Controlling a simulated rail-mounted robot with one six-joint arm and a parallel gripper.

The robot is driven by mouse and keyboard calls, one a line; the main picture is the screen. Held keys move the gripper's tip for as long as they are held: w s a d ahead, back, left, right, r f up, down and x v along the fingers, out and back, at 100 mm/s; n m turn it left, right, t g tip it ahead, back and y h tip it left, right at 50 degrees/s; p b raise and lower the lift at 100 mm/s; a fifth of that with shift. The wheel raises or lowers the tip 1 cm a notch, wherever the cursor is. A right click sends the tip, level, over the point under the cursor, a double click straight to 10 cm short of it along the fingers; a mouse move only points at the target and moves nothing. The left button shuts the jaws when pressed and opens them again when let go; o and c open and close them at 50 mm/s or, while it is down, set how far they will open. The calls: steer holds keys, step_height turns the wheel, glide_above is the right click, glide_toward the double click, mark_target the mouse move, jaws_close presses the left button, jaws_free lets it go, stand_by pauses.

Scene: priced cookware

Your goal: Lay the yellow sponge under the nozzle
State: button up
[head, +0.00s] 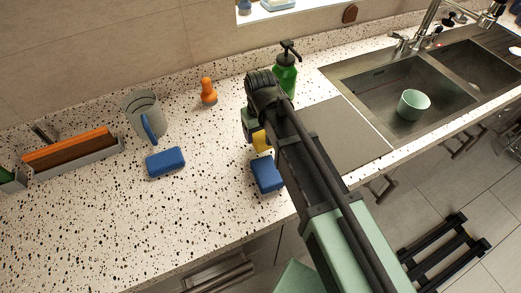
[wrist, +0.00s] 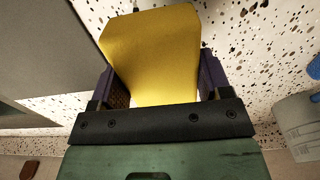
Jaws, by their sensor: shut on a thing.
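The yellow sponge (wrist: 155,45) is held between the two dark fingers of my gripper (wrist: 157,78) in the wrist view. In the head view only a small yellow part of the sponge (head: 262,141) shows beside my gripper (head: 254,130), over the speckled counter; my arm hides the rest. I cannot tell whether the sponge touches the counter. A green bottle (head: 284,80) with a black pump nozzle (head: 290,48) stands upright at the back of the counter, behind my wrist, apart from the sponge. The wrist view does not clearly show the nozzle.
Two blue sponges lie on the counter, one (head: 267,175) near my arm and one (head: 166,162) further left. A grey jug (head: 142,108), an orange object (head: 208,92) and a rack (head: 75,152) stand left. A flat grey panel (head: 345,140) and a sink (head: 375,85) with a cup (head: 413,105) lie right.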

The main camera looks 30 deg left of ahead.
steer(key=shift+f+b, duration=2.25)
steer(key=shift+b, duration=0.05)
steer(key=o, duration=1.1)
steer(key=shift+r, duration=0.1)
step_height(320, 180, up, 13)
steer(key=p, duration=1.3)
steer(key=shift+f, duration=0.25)
